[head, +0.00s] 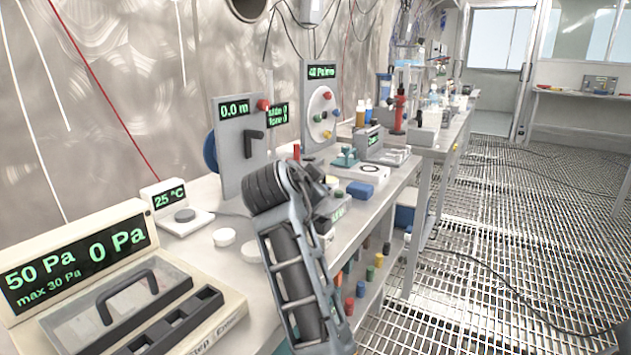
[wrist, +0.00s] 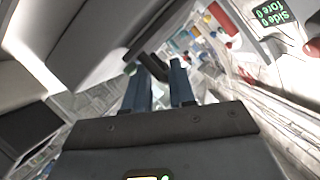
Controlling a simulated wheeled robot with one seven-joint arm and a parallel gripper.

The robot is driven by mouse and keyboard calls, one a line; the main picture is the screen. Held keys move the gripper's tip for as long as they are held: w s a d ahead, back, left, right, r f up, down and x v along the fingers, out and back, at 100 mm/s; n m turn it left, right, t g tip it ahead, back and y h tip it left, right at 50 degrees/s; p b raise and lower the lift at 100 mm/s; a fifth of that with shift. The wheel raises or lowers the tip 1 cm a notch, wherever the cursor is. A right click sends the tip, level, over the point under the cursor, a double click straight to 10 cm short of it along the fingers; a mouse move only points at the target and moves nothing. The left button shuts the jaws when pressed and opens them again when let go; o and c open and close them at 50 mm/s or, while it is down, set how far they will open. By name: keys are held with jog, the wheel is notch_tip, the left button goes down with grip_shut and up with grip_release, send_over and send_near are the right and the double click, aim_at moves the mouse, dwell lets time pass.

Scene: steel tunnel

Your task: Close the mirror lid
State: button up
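I cannot tell for certain which thing is the mirror lid. A grey upright panel (head: 230,160) on the bench has a 0.0 m display, a red knob and a dark handle (head: 253,143). My arm stands in front of the bench and hides part of what lies behind it. In the wrist view, the two blue-grey fingers of my gripper (wrist: 160,78) stand apart with a gap between them. A dark angled bar (wrist: 150,62) shows just beyond the fingertips, beside a large grey surface (wrist: 85,40). Whether the fingers touch the bar is unclear.
A pressure console (head: 130,300) with a black handle stands front left, near a 25 °C display (head: 168,193). A panel with coloured knobs (head: 320,110) stands further back. Small items and bottles crowd the bench. The grated floor (head: 480,260) at the right is mostly clear, with a black cable.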

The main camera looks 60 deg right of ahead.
jog(key=shift+o, duration=1.1)
jog(key=shift+s+d+r, duration=0.1)
jog(key=shift+r, duration=0.1)
jog(key=v, duration=0.7)
jog(key=shift+a+p, duration=0.35)
jog(key=shift+p, duration=0.05)
jog(key=shift+s, duration=0.2)
